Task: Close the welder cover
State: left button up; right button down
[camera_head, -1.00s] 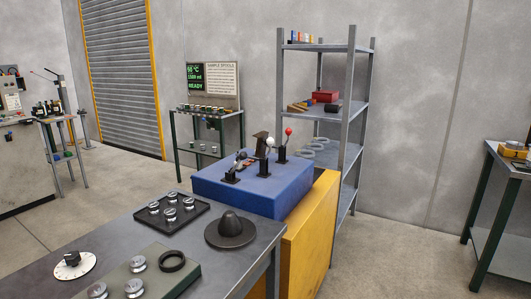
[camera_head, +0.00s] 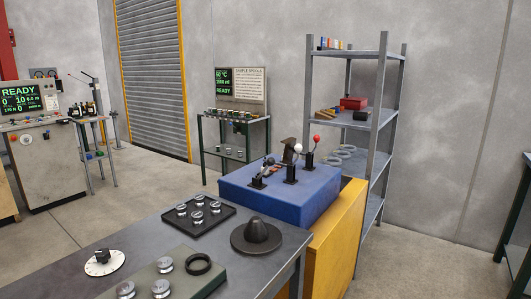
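Neither of my grippers is in view. No part in view can be told for certain as the welder cover. A blue box-shaped machine top (camera_head: 285,192) sits on a yellow cabinet (camera_head: 334,238) at the centre. Whether this machine is the welder, I cannot tell.
A grey bench (camera_head: 150,230) in front holds a black tray (camera_head: 199,214) of metal pieces, a dark cone on a disc (camera_head: 257,236) and a white dial (camera_head: 104,262). A shelf rack (camera_head: 385,130) stands behind right. Open floor (camera_head: 130,180) lies left of the bench.

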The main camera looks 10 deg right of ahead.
aim_at(290, 143)
jog(key=i+l+u, duration=0.2)
jog(key=u, duration=0.15)
jog(key=i+l+u, duration=0.15)
jog(key=l+u, duration=0.2)
jog(key=i+l+u, duration=0.1)
jog(key=l+u, duration=0.25)
jog(key=l, duration=0.15)
jog(key=l+u, duration=0.35)
jog(key=i+l, duration=0.05)
